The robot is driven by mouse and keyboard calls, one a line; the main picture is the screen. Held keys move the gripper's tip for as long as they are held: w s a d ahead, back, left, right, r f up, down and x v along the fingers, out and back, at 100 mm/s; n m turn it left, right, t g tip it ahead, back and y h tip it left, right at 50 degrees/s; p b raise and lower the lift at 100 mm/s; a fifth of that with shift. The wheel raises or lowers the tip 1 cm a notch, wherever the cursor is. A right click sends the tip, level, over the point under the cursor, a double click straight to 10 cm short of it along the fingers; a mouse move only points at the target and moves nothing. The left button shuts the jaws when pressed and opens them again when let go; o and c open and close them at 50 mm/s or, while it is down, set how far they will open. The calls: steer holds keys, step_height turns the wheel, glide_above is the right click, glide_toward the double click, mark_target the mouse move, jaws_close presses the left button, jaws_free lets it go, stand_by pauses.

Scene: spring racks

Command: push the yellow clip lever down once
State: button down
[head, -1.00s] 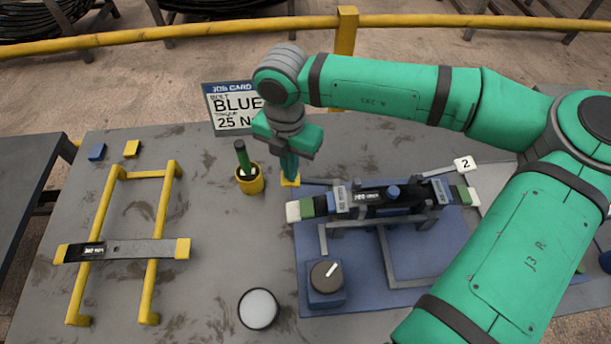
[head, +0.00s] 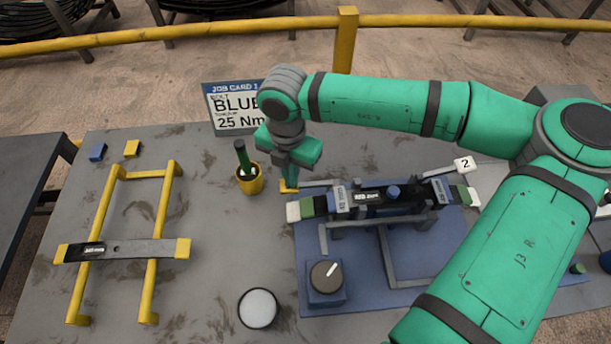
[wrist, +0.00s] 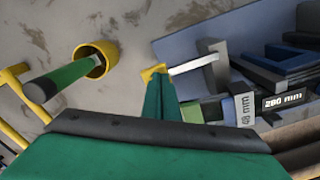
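The yellow clip lever (head: 288,187) is a thin grey bar with a yellow tip, at the left end of the blue fixture (head: 325,292). My gripper (head: 291,180) points down with its fingers together, its tips right at the yellow tip and appearing to touch it from above. In the wrist view the yellow tip (wrist: 152,73) shows just beyond the fingertips (wrist: 158,84), with the grey bar (wrist: 193,64) running right. The fingers partly cover the tip. Nothing is seen held between them.
A yellow cup (head: 250,182) with a green-handled tool stands close left of my gripper. A spring assembly (head: 375,198) lies on the fixture. A second lever with a white "2" tag (head: 463,164) is at right. The job card (head: 232,106) stands behind.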

step_height(320, 180, up, 10)
stand_by(0.9)
steer(key=shift+f, duration=0.15)
stand_by(0.7)
